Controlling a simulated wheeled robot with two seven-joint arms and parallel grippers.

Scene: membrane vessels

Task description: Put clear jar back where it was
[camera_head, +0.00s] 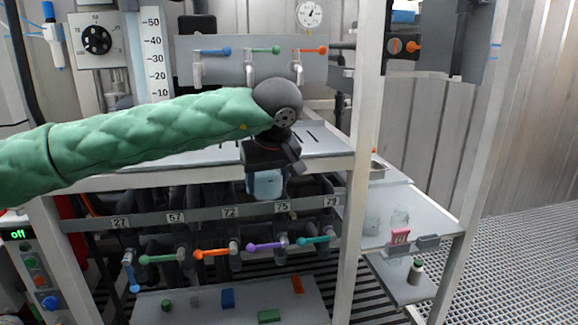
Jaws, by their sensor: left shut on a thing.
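My left arm comes in from the left in a green quilted sleeve. My left gripper (270,160) points down at the front edge of the upper grey shelf. It is shut on a clear jar (267,184), a pale see-through vessel hanging below the dark fingers. The jar is in front of the dark pipes above the number strip. The jar's upper part is hidden by the gripper. My right gripper is out of view.
A number strip (190,216) and coloured valve handles (212,252) run below the jar. A low shelf (200,318) holds small coloured blocks. A white post (358,160) stands between the jar and the side shelf.

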